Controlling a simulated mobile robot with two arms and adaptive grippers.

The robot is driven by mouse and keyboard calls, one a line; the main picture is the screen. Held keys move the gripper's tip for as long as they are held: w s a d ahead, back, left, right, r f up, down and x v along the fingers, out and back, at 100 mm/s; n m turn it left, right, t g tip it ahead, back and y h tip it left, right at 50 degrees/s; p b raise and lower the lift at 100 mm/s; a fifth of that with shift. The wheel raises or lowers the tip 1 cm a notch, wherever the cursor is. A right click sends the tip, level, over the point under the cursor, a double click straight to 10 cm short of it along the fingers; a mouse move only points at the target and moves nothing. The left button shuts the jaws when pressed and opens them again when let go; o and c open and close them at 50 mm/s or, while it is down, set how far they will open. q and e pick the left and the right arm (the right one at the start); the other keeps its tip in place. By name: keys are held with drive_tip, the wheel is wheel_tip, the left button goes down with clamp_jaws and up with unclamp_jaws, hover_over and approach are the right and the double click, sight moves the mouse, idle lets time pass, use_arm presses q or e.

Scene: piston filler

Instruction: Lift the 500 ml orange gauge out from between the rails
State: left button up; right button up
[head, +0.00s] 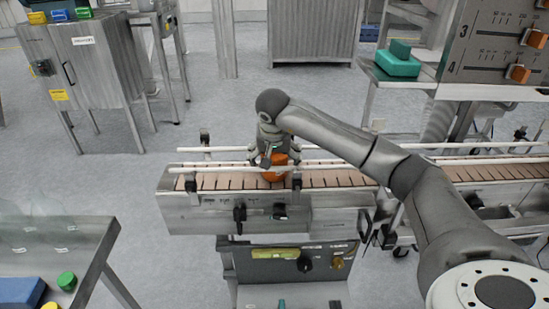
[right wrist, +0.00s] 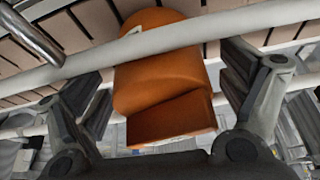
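The orange gauge (head: 273,165) sits on the conveyor between the two white guide rails in the head view. My right gripper (head: 270,150) is above it, pointing down. In the right wrist view the orange gauge (right wrist: 165,90) lies between the spread fingers of my right gripper (right wrist: 160,100), with gaps showing on both sides. One white rail (right wrist: 180,38) crosses in front of part of the gauge. The gauge's volume marking cannot be read. My left gripper is not in view.
The conveyor (head: 220,182) has a slatted brown belt, with rail posts and clamps beside the gauge. A control panel (head: 290,262) is below it. A table (head: 60,240) with blue and green items is at the left. A teal block (head: 397,65) rests on a cart behind.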

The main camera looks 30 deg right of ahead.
drive_tip(key=c, duration=1.2)
drive_tip(key=shift+o, duration=0.2)
drive_tip(key=shift+r+p, duration=3.5)
drive_tip(key=shift+r, duration=1.05)
